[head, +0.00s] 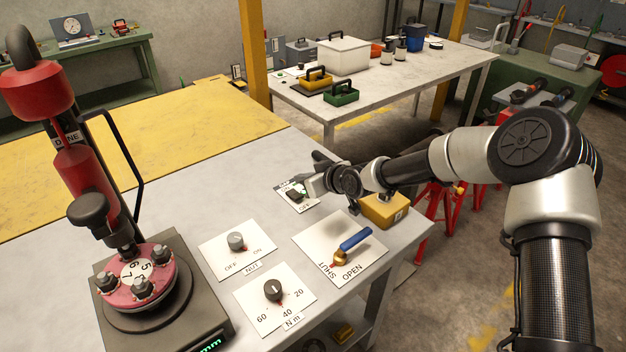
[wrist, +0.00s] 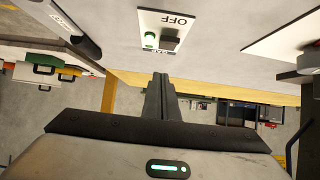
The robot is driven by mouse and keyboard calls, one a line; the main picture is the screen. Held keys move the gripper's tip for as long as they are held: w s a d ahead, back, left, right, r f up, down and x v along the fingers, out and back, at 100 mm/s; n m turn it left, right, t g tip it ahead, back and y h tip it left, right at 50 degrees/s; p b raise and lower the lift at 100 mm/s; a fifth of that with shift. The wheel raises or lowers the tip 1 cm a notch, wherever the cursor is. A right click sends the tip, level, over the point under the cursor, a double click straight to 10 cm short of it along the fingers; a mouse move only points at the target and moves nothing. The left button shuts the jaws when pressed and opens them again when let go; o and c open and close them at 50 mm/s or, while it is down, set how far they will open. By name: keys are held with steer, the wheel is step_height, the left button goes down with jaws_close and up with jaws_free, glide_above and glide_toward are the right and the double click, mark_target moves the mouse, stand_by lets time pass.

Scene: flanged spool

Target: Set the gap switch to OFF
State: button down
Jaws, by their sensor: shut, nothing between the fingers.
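The gap switch (head: 295,195) is a dark switch on a small white plate at the far edge of the grey bench in the head view, with OFF printed on its near side.
Other plates on the bench carry a grey NUT knob (head: 236,241), a black N m dial (head: 273,290) and a blue-handled SHUT/OPEN valve (head: 354,240). A red flanged spool (head: 137,275) stands on a dark base at left. A yellow block (head: 385,210) sits at the right edge.

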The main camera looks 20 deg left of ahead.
mark_target(297, 193)
steer(key=shift+x, duration=1.05)
steer(key=shift+s+d+f, duration=0.15)
steer(key=shift+d+f, duration=0.1)
steer(key=shift+f, duration=0.35)
steer(key=shift+s+d+f, duration=0.15)
steer(key=shift+d+f, duration=0.15)
steer(key=shift+f, duration=0.3)
steer(key=shift+s+d+f, duration=0.1)
steer(key=shift+d+f, duration=0.1)
steer(key=shift+f, duration=0.4)
steer(key=shift+d+f+b, duration=0.1)
steer(key=shift+f+b, duration=0.25)
steer(key=shift+b, duration=0.05)
steer(key=shift+s+d, duration=0.1)
steer(key=shift+d, duration=0.05)
